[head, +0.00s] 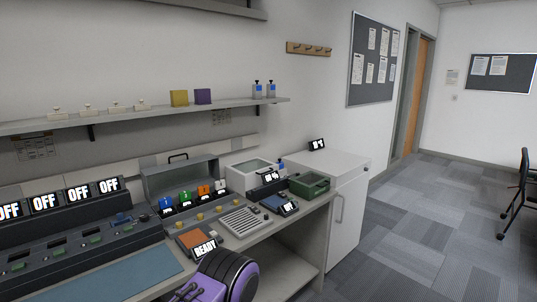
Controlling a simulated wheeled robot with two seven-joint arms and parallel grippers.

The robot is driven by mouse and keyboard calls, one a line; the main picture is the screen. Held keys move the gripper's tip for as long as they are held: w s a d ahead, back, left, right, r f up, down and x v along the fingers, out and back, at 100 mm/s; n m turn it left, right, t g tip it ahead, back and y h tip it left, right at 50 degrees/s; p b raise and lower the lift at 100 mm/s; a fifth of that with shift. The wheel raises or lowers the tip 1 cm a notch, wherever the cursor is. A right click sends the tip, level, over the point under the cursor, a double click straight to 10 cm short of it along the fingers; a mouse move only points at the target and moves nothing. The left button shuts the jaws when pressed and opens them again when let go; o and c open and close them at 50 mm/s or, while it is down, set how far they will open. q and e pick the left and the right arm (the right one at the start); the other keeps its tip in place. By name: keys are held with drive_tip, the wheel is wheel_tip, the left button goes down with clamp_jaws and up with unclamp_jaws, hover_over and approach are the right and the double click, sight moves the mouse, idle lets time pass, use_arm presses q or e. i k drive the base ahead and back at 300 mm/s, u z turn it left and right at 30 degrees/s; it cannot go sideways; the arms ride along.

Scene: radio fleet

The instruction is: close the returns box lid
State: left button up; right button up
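No label reading "returns" is legible. A grey box (153,190) on the counter has its lid (180,178) raised at the back, with a dark handle at its top edge. Several small units with blue, green, orange and white parts stand in front of that lid. A small green box (309,187) sits near the counter's right end; I cannot tell whether it has a lid. A purple and black rounded part (228,272) at the bottom edge appears to be mine. Neither gripper can be made out.
A row of chargers (80,240) with "OFF" displays fills the counter's left. A "READY" device (201,245), a slatted grey unit (245,221) and a white clear-topped bin (252,170) stand right of it. A shelf (150,117) runs above. Carpet is open at right.

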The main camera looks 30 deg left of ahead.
sight(152, 198)
drive_tip(key=z, duration=1.6)
drive_tip(key=k, duration=1.45)
drive_tip(key=u, duration=1.75)
